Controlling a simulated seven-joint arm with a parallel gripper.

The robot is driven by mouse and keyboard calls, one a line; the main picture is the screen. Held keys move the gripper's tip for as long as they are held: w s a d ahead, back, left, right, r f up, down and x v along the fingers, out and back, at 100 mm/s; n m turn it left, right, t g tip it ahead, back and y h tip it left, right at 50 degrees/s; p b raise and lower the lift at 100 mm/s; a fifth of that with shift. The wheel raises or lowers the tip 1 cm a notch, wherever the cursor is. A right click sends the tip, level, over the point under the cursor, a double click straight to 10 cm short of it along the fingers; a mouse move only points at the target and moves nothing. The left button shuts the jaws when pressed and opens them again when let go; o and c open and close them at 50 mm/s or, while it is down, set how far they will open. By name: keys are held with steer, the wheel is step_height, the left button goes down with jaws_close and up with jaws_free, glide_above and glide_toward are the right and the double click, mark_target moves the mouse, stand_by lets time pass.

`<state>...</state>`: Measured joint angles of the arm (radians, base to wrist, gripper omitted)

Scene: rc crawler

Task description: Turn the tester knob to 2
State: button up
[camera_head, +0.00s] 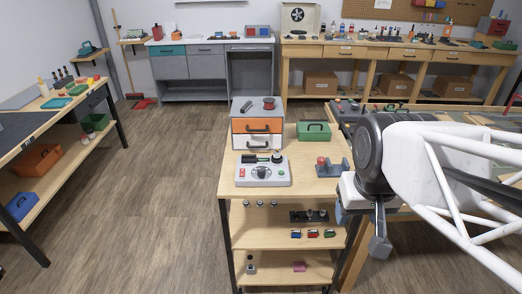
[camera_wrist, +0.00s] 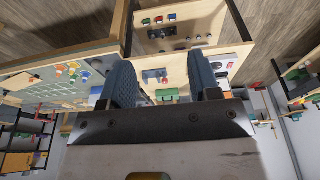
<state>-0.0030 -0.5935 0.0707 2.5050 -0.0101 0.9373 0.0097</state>
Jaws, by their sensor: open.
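The tester (camera_head: 278,178) is a light grey box on top of the wooden cart, with a dark round knob (camera_head: 261,172) in its middle. The numbers and the knob's setting are too small to read. My gripper (camera_head: 361,228) is open and empty, to the right of the cart and apart from the tester. In the wrist view, my gripper's two fingers (camera_wrist: 159,75) stand wide apart, and the pale tester (camera_wrist: 230,60) appears right of them, partly hidden.
A red-knobbed joystick block (camera_head: 332,168) stands right of the tester. Behind are an orange-and-white drawer unit (camera_head: 257,126) and a green box (camera_head: 314,131). The cart's lower shelves hold small parts. A workbench (camera_head: 60,110) stands at left, with clear floor between.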

steer(key=w+a+n, duration=0.1)
steer(key=w+a, duration=0.2)
steer(key=w, duration=0.9)
steer(key=n+g, duration=0.3)
glide_above(261, 168)
steer(key=f, duration=1.5)
steer(key=shift+s+d, duration=0.2)
steer(key=shift+s, duration=0.05)
steer(key=shift+w+a+f+n, duration=0.1)
steer(key=shift+w+f+n, duration=0.1)
steer(key=shift+n, duration=0.1)
steer(key=shift+f, duration=0.1)
steer(key=shift+f, duration=3.75)
steer(key=c, duration=0.9)
